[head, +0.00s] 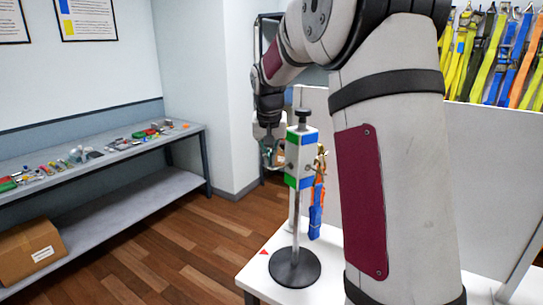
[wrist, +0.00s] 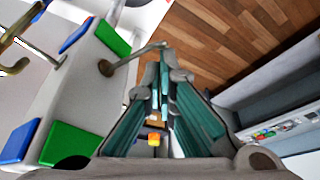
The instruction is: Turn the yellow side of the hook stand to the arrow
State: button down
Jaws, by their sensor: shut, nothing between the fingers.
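The hook stand (head: 301,163) stands upright on a round black base (head: 295,268) on the white table. In the head view its green panels face left and its blue panels face right; no yellow side shows. A small red arrow (head: 264,252) lies on the table left of the base. My gripper (head: 272,155) is shut and empty at the left of the stand's head. In the wrist view my gripper (wrist: 160,65) is beside the green panels (wrist: 70,146), and a metal hook (wrist: 132,58) reaches from that side toward the fingertips. I cannot tell if they touch.
An orange and blue strap (head: 317,205) hangs at the stand's right. A grey panel (head: 480,170) stands behind, with colourful straps (head: 500,55) above it. A shelf bench (head: 110,158) with small items is at the left. Floor between is clear.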

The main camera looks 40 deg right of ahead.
jog(key=shift+s+a, duration=0.1)
jog(key=shift+s, duration=0.4)
dwell(0.4)
